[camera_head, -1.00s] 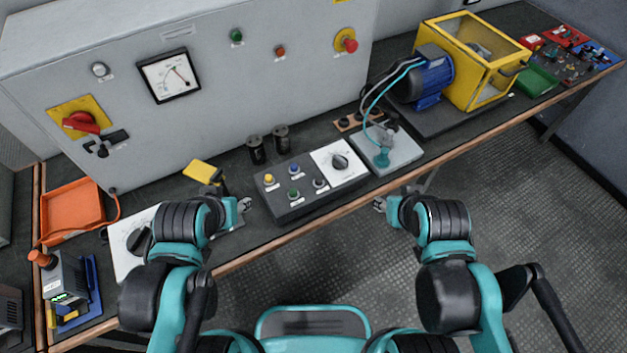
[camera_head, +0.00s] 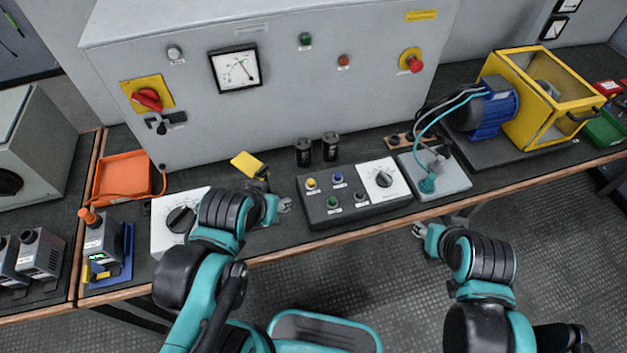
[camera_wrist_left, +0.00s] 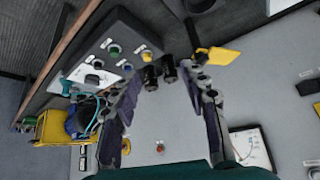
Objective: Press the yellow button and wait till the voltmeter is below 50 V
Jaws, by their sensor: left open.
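The yellow button (camera_head: 311,184) is on the top left of a dark control box (camera_head: 350,207); it also shows in the left wrist view (camera_wrist_left: 146,55). The voltmeter (camera_head: 235,69), a square dial with a black frame, is on the grey cabinet front. Its needle is visible, but I cannot read the value. It is partly visible in the left wrist view (camera_wrist_left: 252,148). My left gripper (camera_head: 285,204) is open and empty, just left of the control box and apart from the yellow button. My right gripper (camera_head: 418,230) is in front of the bench edge, its jaw state unclear.
Blue (camera_head: 337,180) and green (camera_head: 333,202) buttons are close to the yellow one. Two black cylinders (camera_head: 316,150) stand behind the box. A yellow tag (camera_head: 247,164) is behind my left gripper. A blue motor (camera_head: 488,110) stands at the right.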

